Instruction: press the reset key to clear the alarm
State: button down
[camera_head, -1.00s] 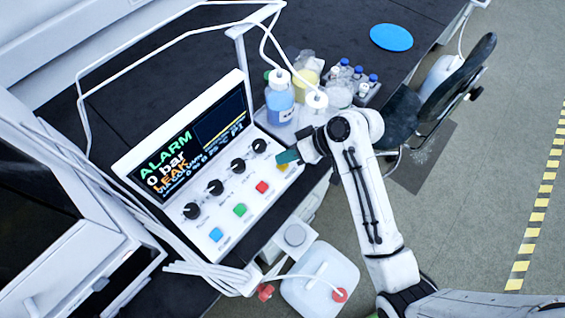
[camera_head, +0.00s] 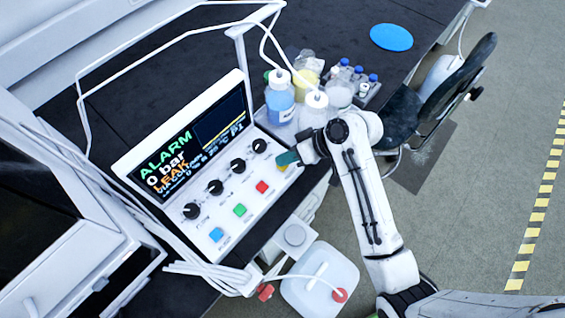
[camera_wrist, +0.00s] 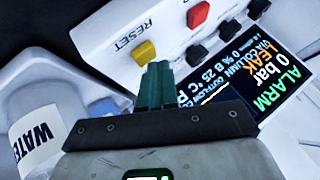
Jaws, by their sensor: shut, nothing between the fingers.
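The reset key is a yellow button (camera_wrist: 145,52) beside the printed word RESET on the white control panel (camera_wrist: 125,22). In the head view the yellow key (camera_head: 283,167) is partly hidden by my gripper (camera_head: 286,158). The wrist view shows the two teal fingers of my gripper (camera_wrist: 157,70) closed together, with nothing between them. Their tips are right at the yellow key's edge; I cannot tell whether they touch it. The screen (camera_head: 190,150) reads ALARM, 0 bar and LEAK, and it also shows in the wrist view (camera_wrist: 230,75).
A red key (camera_head: 262,187), a green key (camera_head: 240,210) and a blue key (camera_head: 216,234) line the same panel, with several black knobs (camera_head: 238,166) above them. Bottles, one with blue liquid (camera_head: 280,100), stand close behind my gripper. A white canister (camera_head: 320,280) is below.

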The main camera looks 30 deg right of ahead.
jog(key=shift+f, duration=0.5)
dwell(0.5)
jog(key=shift+r, duration=0.15)
jog(key=shift+r+p, duration=0.8)
notch_tip(320, 180, up, 5)
jog(key=p, duration=0.5)
dwell(1.0)
